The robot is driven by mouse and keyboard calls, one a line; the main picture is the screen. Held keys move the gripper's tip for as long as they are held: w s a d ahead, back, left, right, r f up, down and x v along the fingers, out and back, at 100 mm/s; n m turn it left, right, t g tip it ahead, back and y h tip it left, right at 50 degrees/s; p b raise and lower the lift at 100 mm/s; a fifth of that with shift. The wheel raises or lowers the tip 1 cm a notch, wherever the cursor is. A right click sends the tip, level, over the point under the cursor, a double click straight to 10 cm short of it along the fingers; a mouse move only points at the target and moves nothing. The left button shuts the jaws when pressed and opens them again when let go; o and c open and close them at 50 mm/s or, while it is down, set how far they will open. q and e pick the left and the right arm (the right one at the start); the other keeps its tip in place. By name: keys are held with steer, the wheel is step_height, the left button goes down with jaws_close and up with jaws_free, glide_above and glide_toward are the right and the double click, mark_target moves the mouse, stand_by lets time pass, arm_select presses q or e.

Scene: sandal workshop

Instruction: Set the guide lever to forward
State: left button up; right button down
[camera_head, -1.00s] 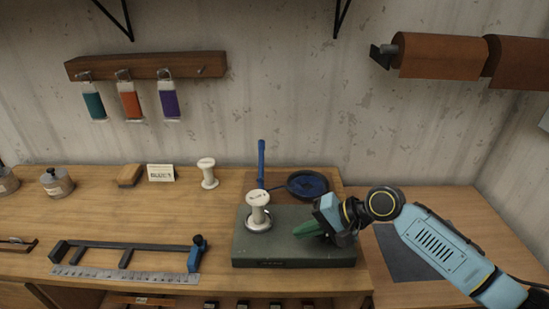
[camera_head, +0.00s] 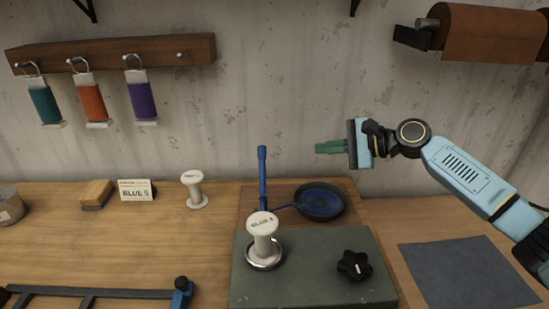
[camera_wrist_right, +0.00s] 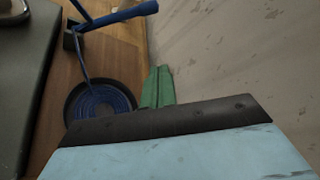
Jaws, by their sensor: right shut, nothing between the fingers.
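The guide lever appears to be the blue upright bar (camera_head: 262,172) behind the grey-green machine box (camera_head: 310,288). In the head view it stands nearly vertical; which setting this is, I cannot tell. In the right wrist view a blue bar (camera_wrist_right: 120,15) runs slanted at the top, by a small dark block. My right gripper (camera_head: 320,148) has green fingers, shut and empty. It is in the air to the right of the lever's top and above the dish of blue cord (camera_head: 320,201), touching nothing. My left gripper is not in view.
Another white spool (camera_head: 194,190), a card reading BLUE 5 (camera_head: 136,190) and a brown block (camera_head: 96,194) stand left. A dark mat (camera_head: 468,272) lies right. The wall is close behind.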

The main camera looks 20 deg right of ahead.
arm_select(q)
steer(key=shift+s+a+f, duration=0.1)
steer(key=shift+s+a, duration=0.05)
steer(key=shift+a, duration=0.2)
arm_select(e)
steer(key=shift+s, duration=0.15)
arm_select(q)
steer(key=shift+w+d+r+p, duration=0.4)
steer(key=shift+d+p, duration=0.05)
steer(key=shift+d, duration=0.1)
arm_select(e)
steer(key=w+a+f, duration=0.1)
steer(key=w+a, duration=0.4)
steer(key=a, duration=0.5)
steer(key=shift+a+f, duration=0.25)
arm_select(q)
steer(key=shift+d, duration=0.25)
arm_select(e)
steer(key=shift+s, duration=0.1)
